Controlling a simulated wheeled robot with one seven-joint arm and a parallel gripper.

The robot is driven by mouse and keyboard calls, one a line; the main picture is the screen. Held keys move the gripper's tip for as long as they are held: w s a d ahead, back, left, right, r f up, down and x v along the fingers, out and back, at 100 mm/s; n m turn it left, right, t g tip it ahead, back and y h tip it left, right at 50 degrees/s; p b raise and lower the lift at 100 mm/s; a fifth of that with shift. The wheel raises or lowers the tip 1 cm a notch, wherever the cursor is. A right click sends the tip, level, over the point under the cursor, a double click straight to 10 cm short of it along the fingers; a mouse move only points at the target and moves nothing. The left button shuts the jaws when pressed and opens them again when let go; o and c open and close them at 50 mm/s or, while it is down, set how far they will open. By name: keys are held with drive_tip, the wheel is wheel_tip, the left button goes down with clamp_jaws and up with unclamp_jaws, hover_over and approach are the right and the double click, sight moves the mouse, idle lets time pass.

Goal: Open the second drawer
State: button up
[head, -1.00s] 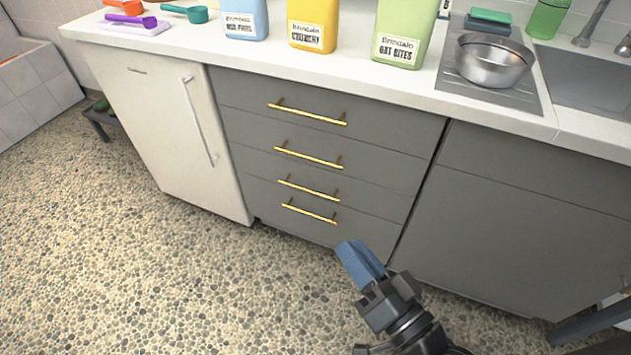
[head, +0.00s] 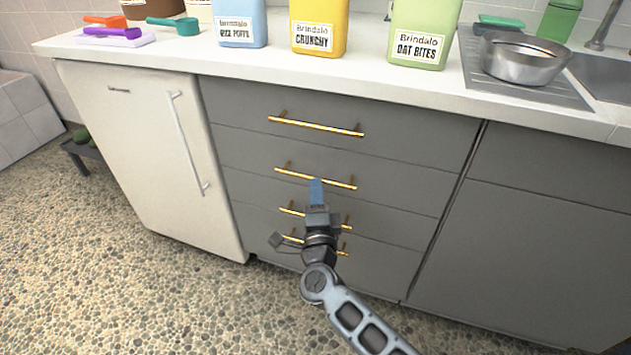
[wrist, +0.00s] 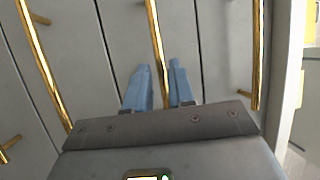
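The second drawer (head: 240,150) from the top is a grey front in the counter's drawer stack, flush with its neighbours. Its gold bar handle (head: 342,184) runs across it, and in the wrist view the handle (wrist: 154,35) appears upright in the picture. My gripper (head: 316,186) is at the middle of this handle, with its blue fingertips in front of the bar. In the wrist view my gripper (wrist: 160,84) has its fingers apart, one on each side of the bar. I cannot tell whether either finger touches it.
The top drawer's handle (head: 315,126) is above, and lower handles (head: 291,211) are partly behind my gripper. A white fridge (head: 150,150) stands left, a grey cabinet (head: 540,240) right. Containers and a metal bowl (head: 523,60) stand on the counter (head: 390,84).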

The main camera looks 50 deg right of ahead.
drive_tip(key=shift+x, duration=2)
drive_tip(key=shift+c, duration=0.2)
clamp_jaws()
